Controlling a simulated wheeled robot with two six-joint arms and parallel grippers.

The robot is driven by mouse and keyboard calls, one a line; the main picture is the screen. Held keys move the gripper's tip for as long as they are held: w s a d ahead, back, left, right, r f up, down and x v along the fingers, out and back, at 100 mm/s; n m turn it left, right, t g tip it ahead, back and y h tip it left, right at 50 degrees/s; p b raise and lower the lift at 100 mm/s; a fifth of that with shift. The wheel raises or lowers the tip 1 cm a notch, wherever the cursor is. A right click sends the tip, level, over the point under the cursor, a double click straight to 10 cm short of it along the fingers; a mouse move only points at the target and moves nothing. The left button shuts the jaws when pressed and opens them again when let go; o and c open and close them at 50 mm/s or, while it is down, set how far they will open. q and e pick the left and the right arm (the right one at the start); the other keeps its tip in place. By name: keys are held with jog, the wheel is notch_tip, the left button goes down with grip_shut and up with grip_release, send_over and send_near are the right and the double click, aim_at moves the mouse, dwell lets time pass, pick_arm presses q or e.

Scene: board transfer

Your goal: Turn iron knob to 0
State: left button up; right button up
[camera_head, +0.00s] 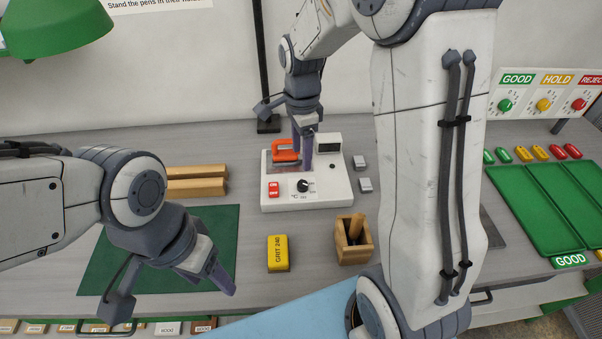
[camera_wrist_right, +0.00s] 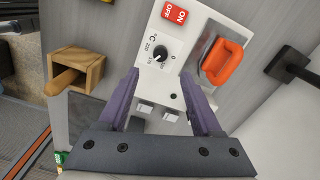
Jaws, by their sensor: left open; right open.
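The iron's white base (camera_head: 335,190) stands at mid-table. Its round black knob (camera_head: 303,185) sits on the front panel beside a °C scale, and it also shows in the wrist view (camera_wrist_right: 161,54). The scale's 0 is legible in the wrist view, but the exact pointer setting is hard to read. The orange-handled iron (camera_head: 286,152) rests on the base. My right gripper (camera_head: 302,153) is open above the base, behind the knob. In the wrist view its fingers (camera_wrist_right: 163,82) are spread below the knob, apart from it. My left gripper (camera_head: 172,287) is open over the green mat.
A red ON/OFF switch (camera_head: 273,189) is left of the knob. A yellow GRIT 240 block (camera_head: 278,254) and a wooden box (camera_head: 350,252) stand in front. Wooden bars (camera_head: 197,187) lie left, green trays (camera_head: 520,205) right. My right arm hides part of the table.

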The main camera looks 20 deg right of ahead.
aim_at(302, 183)
notch_tip(302, 183, down, 10)
jog(key=shift+d+f+p, duration=0.15)
jog(key=shift+f+p, duration=0.1)
jog(key=shift+p, duration=0.35)
grip_shut()
